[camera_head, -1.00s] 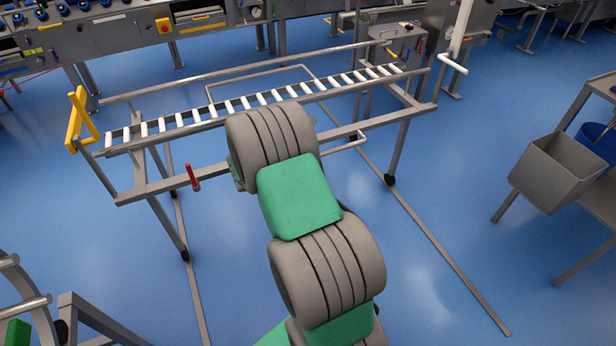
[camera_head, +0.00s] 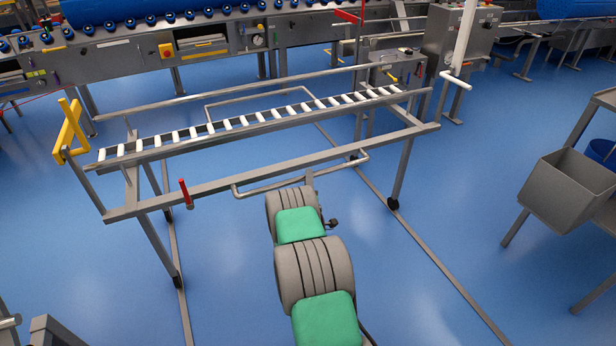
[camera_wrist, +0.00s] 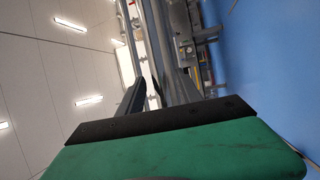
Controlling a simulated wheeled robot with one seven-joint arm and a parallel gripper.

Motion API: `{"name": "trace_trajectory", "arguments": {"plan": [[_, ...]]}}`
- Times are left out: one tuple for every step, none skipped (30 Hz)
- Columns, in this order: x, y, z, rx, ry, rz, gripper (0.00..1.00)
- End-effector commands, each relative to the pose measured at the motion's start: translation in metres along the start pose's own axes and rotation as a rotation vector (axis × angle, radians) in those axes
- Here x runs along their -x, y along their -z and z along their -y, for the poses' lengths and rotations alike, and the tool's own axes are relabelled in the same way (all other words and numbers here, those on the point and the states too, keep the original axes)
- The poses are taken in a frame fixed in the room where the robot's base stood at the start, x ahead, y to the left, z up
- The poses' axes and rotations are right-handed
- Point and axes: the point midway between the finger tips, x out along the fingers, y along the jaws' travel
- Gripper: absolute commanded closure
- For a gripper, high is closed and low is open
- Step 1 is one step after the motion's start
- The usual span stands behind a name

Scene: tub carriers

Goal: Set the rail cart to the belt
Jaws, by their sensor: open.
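The rail cart (camera_head: 270,165) is a grey steel frame with a sloping row of white rollers on top. It stands on two floor rails in the head view. A bent tube handle (camera_head: 240,189) runs along its near side, a red lever (camera_head: 185,193) is left of it, and a yellow bracket (camera_head: 68,132) is at the left end. The belt (camera_head: 215,50) is the long grey machine line behind, with floor visible between it and the cart. My gripper (camera_head: 312,180) is open near the handle's right part, partly hidden by my arm. I cannot tell if it touches.
A control box on a post (camera_head: 455,50) stands behind the cart's right end. A grey bin (camera_head: 563,190) on a stand is at the right, with a blue tub (camera_head: 602,151) behind. The blue floor is clear between cart and bin. A grey frame shows at bottom left.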

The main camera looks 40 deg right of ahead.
Motion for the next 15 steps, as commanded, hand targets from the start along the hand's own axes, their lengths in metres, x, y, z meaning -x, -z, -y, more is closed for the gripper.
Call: {"name": "trace_trajectory", "arguments": {"plan": [[-0.006,-0.001,-0.002,-0.001,0.0,0.002,0.59],[-0.009,-0.001,-0.002,-0.001,0.0,0.002,0.59],[-0.011,-0.001,-0.001,-0.001,0.0,0.001,0.59],[-0.013,0.0,-0.001,-0.001,0.0,0.001,0.59],[-0.015,0.0,-0.001,0.0,0.0,0.0,0.59],[-0.016,0.0,-0.001,-0.001,0.0,0.0,0.59],[-0.017,0.0,-0.001,-0.001,-0.001,-0.001,0.59],[-0.017,0.001,-0.001,0.0,-0.001,-0.001,0.59],[-0.018,0.001,-0.001,0.0,-0.001,-0.001,0.59],[-0.018,0.001,-0.001,0.0,-0.001,-0.001,0.59],[-0.018,0.001,-0.001,0.0,-0.001,-0.001,0.59],[-0.018,0.001,-0.001,0.0,-0.001,-0.001,0.59],[-0.018,0.001,-0.001,0.0,-0.001,-0.001,0.59],[-0.018,0.001,-0.001,0.0,-0.001,-0.001,0.59],[-0.018,0.001,-0.001,0.0,-0.001,-0.001,0.61]]}}
